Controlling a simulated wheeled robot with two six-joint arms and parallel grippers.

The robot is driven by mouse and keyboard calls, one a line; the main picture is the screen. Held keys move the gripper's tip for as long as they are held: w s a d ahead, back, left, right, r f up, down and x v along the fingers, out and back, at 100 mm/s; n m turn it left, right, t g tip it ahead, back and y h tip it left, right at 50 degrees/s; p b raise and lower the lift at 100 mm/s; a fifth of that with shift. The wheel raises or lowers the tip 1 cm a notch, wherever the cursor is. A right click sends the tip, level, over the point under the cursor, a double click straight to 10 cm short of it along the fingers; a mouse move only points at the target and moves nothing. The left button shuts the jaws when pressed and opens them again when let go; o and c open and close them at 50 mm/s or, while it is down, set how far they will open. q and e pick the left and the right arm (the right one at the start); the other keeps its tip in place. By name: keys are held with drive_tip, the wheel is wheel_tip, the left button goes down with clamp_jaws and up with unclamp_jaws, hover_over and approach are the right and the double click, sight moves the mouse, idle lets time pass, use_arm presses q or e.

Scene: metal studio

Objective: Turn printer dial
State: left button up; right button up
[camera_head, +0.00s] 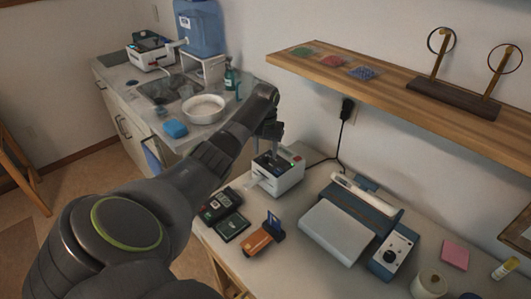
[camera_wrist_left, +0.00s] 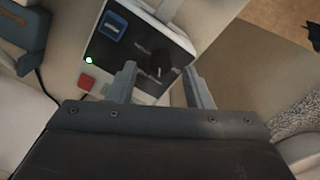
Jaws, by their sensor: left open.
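A small white machine (camera_head: 284,178) with a black top panel stands at the back of the workbench; I take it to be the printer. In the left wrist view, its panel (camera_wrist_left: 140,42) carries a dark knob (camera_wrist_left: 158,66), the likely dial, a blue square part (camera_wrist_left: 111,26), a red button (camera_wrist_left: 86,82) and a green light. My left gripper (camera_head: 271,143) is over the machine, pointing down. In the wrist view, its two fingers (camera_wrist_left: 159,72) are apart and the knob shows between their tips. I cannot tell whether they touch it. My right gripper is not in view.
A blue-grey device (camera_head: 387,255) with a dial and a white flat panel stands to the right. Dark boxes (camera_head: 221,205) and an orange item (camera_head: 258,241) lie in front of the machine. A wooden shelf (camera_head: 395,92) juts out above. A black cable (camera_head: 341,135) runs behind.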

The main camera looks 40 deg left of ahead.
use_arm(q)
drive_tip(key=shift+f, duration=1.05)
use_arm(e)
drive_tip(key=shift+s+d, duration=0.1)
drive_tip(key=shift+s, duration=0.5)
use_arm(q)
drive_tip(key=c, duration=1)
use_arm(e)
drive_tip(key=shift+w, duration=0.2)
